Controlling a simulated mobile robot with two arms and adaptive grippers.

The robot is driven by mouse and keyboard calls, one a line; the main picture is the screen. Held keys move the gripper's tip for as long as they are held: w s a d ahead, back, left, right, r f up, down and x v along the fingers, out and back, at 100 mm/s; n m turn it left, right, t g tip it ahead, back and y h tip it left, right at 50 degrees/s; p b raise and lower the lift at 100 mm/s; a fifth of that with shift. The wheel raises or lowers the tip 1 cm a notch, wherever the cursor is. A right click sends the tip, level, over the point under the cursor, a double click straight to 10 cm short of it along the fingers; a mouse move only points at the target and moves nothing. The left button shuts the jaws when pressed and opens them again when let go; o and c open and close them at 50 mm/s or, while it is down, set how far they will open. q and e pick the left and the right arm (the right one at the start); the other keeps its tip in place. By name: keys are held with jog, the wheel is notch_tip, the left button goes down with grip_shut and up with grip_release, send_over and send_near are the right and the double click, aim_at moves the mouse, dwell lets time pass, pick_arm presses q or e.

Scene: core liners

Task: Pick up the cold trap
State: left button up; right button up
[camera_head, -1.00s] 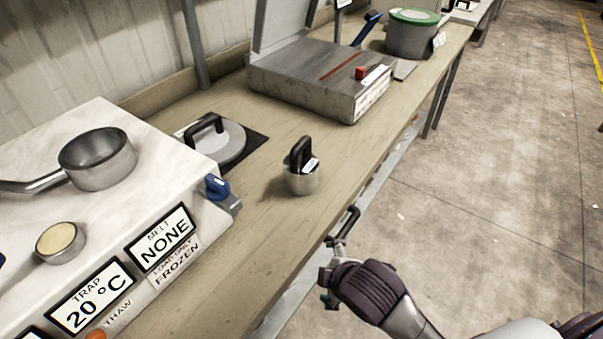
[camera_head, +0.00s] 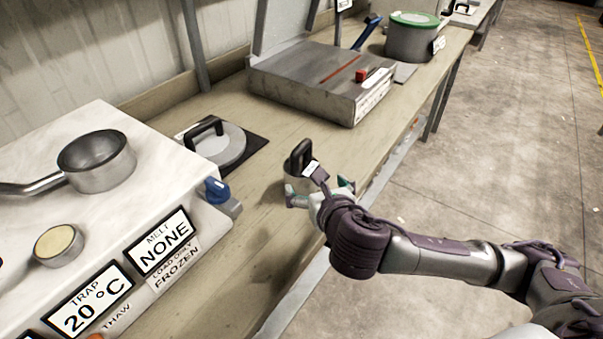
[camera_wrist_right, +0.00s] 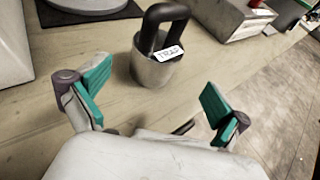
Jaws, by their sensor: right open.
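The cold trap is a small grey metal cup with a black loop handle and a white tag. In the head view the cold trap (camera_head: 298,163) stands upright on the bench, partly hidden by my right gripper (camera_head: 318,196). In the right wrist view the cold trap (camera_wrist_right: 156,65) stands ahead of my right gripper (camera_wrist_right: 155,95); its tag reads "TRAP". The teal fingers are spread wide on either side of the near space, with the trap just beyond them and apart from them. My left gripper is not in view.
A white unit (camera_head: 125,215) with a pan (camera_head: 97,165) stands at left. A grey disc with a black handle (camera_head: 217,145) lies behind the trap. A metal box (camera_head: 320,78) and a green-rimmed pot (camera_head: 411,38) stand farther along the bench (camera_head: 255,195).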

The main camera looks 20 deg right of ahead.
aim_at(302, 167)
jog(key=x, duration=0.4)
jog(key=shift+w+f, duration=0.2)
jog(key=shift+w, duration=0.1)
jog(key=shift+r+x, duration=0.15)
jog(key=shift+x, duration=1.3)
jog(key=shift+r+x, duration=0.15)
jog(key=shift+x, duration=1.3)
jog(key=shift+a, duration=0.15)
jog(key=c, duration=1.4)
jog(key=shift+r, duration=0.15)
